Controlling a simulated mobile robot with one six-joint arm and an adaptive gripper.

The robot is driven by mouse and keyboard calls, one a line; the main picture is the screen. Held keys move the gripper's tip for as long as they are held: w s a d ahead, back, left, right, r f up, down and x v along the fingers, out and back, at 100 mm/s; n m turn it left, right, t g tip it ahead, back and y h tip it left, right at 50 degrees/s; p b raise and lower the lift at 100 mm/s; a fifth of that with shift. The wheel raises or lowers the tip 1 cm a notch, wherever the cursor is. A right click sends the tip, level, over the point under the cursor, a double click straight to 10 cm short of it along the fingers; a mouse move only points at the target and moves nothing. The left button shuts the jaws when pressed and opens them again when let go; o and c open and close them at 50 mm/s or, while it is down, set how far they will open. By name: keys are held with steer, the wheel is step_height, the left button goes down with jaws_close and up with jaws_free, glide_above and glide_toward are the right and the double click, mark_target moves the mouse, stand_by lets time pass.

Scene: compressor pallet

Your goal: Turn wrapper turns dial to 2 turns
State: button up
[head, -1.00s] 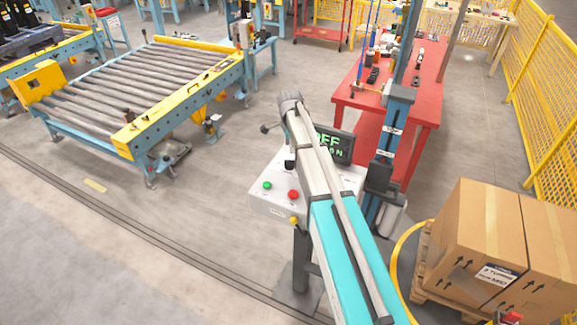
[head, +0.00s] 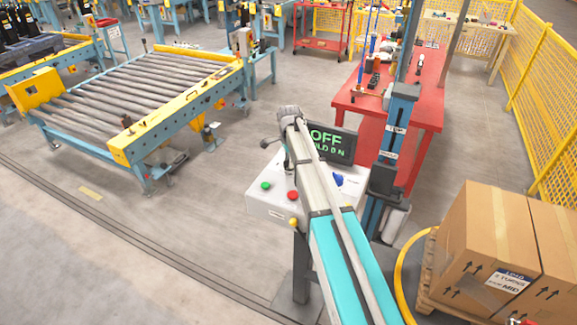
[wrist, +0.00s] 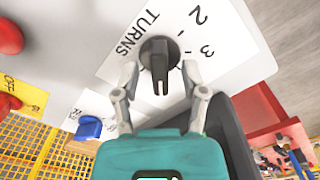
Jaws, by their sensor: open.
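The wrapper turns dial (wrist: 160,58) is a black knob on a white panel (wrist: 105,62), marked TURNS with the numbers 2 and 3 to its upper right and right. My gripper (wrist: 161,76) is open, with one finger on each side of the knob; I cannot tell whether they touch it. The knob's long bar points down in the wrist view, towards my palm; the setting it marks is not clear. In the head view the control box (head: 262,208) stands under my arm, which hides the dial.
The box carries a green button (head: 265,185), a red button (head: 292,195), a blue knob (head: 338,180) and a screen (head: 332,146) reading OFF. The blue wrapper mast (head: 392,140) stands close on the right. Cartons (head: 492,240) labelled 2 turns sit on a pallet (head: 428,285).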

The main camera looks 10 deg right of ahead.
steer(key=shift+f, duration=0.4)
jaws_close()
